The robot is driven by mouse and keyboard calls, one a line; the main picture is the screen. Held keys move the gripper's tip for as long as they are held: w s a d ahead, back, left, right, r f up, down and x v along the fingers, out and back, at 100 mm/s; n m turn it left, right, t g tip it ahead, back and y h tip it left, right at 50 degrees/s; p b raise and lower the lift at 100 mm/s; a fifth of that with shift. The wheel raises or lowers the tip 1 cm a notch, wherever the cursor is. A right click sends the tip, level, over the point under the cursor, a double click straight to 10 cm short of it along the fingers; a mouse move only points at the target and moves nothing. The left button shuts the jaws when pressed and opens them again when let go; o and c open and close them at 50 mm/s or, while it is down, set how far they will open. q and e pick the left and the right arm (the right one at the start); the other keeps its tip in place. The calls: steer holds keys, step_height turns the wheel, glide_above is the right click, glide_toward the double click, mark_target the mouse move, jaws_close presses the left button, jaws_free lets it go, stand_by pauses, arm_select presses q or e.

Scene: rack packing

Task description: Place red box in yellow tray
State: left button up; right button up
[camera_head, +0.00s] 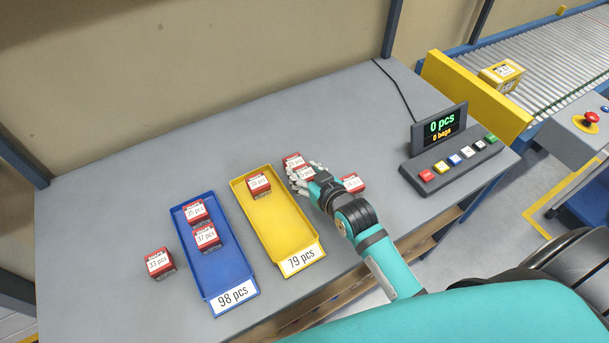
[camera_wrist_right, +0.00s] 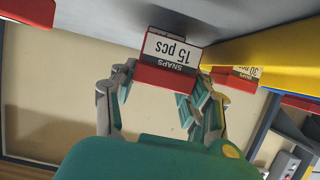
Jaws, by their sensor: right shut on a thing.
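My right gripper (camera_head: 303,178) is just right of the yellow tray (camera_head: 296,232). It is shut on a red box (camera_wrist_right: 168,58) with a white label reading "15 pcs", seen upside down between the fingers in the wrist view. In the head view the fingers partly hide this box (camera_head: 306,173). Another red box (camera_head: 258,185) sits in the far end of the yellow tray, whose front label reads "79 pcs". My left gripper is not in view.
A blue tray (camera_head: 233,283) labelled "98 pcs" holds two red boxes. A red box (camera_head: 159,262) stands on the table left of it. A button panel with a display (camera_head: 439,125) stands at the right. The near part of the yellow tray is empty.

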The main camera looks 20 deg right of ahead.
steer(key=shift+f, duration=0.85)
steer(key=shift+f, duration=0.15)
steer(key=o, duration=0.9)
steer(key=shift+o, duration=0.2)
